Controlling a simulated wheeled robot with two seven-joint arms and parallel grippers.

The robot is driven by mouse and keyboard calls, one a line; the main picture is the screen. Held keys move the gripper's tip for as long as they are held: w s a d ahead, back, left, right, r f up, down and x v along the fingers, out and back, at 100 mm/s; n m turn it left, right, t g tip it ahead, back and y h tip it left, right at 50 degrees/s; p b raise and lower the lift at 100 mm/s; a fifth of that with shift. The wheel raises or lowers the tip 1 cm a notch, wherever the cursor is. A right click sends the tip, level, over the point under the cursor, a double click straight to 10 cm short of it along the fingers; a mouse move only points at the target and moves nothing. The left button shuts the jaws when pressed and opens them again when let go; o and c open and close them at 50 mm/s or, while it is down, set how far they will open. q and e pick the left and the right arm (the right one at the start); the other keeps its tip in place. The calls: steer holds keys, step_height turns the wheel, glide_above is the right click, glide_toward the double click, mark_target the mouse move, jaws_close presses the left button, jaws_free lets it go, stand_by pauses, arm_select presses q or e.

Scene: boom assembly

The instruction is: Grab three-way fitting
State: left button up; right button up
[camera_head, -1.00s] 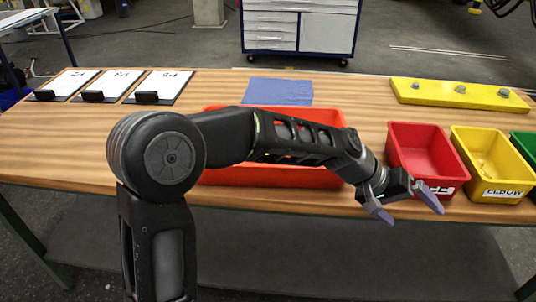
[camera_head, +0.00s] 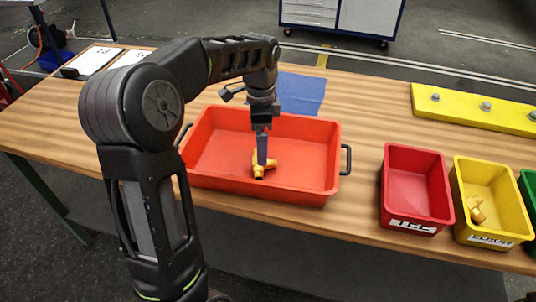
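A small yellow-orange fitting (camera_head: 268,163) with short branches lies on the floor of the large orange-red tray (camera_head: 222,181). My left gripper (camera_head: 262,157) points straight down over the tray, with its fingertips at the fitting and hiding part of it. The fingers show edge-on as one purple-grey strip, so I cannot tell whether they are open or closed on the fitting. My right gripper is not in view.
A red bin (camera_head: 412,207) and a yellow bin (camera_head: 510,238) stand right of the tray. A fitting (camera_head: 476,209) lies in the yellow bin. A blue cloth (camera_head: 301,92) and a yellow bar with bolts (camera_head: 465,107) lie behind. Bare table lies between tray and red bin.

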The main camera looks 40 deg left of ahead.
mark_target(258, 170)
arm_select(q)
steer(key=shift+s, duration=0.15)
steer(key=shift+f, duration=1.3)
steer(key=shift+f+p, duration=0.3)
step_height(258, 170, down, 5)
steer(key=shift+a+r+p, duration=0.1)
steer(key=shift+r+p, duration=0.05)
steer(key=shift+p, duration=0.4)
steer(key=shift+c, duration=0.2)
steer(key=c, duration=1.3)
